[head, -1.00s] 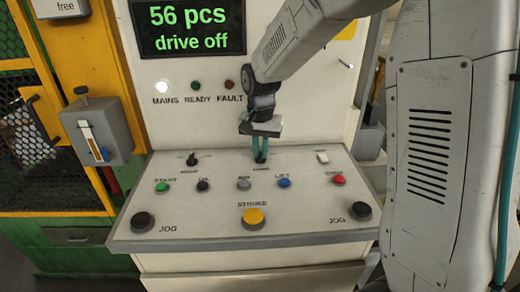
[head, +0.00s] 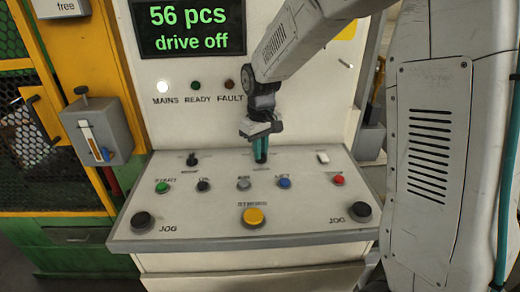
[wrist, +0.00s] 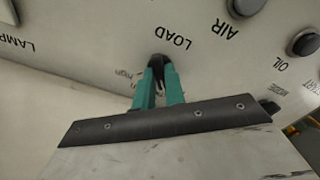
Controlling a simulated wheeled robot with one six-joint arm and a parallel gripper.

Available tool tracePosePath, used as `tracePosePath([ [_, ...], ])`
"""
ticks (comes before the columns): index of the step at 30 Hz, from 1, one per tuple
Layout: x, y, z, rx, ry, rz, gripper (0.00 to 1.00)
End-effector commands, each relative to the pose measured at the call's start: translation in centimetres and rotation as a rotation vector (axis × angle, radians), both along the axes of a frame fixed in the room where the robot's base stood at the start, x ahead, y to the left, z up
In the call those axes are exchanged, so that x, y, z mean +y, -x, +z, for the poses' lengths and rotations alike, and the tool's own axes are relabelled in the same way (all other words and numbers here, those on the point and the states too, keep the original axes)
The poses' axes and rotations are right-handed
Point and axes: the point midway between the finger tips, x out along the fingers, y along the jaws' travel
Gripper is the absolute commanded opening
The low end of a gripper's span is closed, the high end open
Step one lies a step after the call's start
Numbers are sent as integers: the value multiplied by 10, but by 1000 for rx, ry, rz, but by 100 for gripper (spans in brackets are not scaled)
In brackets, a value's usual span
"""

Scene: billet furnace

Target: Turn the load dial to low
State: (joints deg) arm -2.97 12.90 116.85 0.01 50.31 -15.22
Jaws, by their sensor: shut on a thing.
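The load dial (wrist: 158,60) is a small black knob beside the printed word LOAD, in the wrist view. It is mostly hidden by my fingers, and I cannot read where its pointer stands. My gripper (wrist: 160,78) has teal fingers, shut on the dial. In the head view my gripper (head: 260,158) comes down from above onto the back middle of the sloped panel (head: 190,215). A small label, apparently "high", shows left of the dial in the wrist view; no "low" mark is visible.
Another black dial (head: 192,159) stands at the back left and a white switch (head: 322,158) at the back right. Several push buttons lie in front, with a yellow button (head: 253,216) front centre. The display (head: 190,27) reads "56 pcs drive off".

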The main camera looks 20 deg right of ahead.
Motion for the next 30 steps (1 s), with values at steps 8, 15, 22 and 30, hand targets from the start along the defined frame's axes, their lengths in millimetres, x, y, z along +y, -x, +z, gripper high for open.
tracePosePath([
  [8, 0, -2, 2, -6, 0, 125, 0],
  [15, 0, -2, 2, -8, 0, 165, 0],
  [22, 0, -2, 2, -8, 0, 170, 0],
  [30, 0, -2, 2, -7, 1, 170, 34],
])
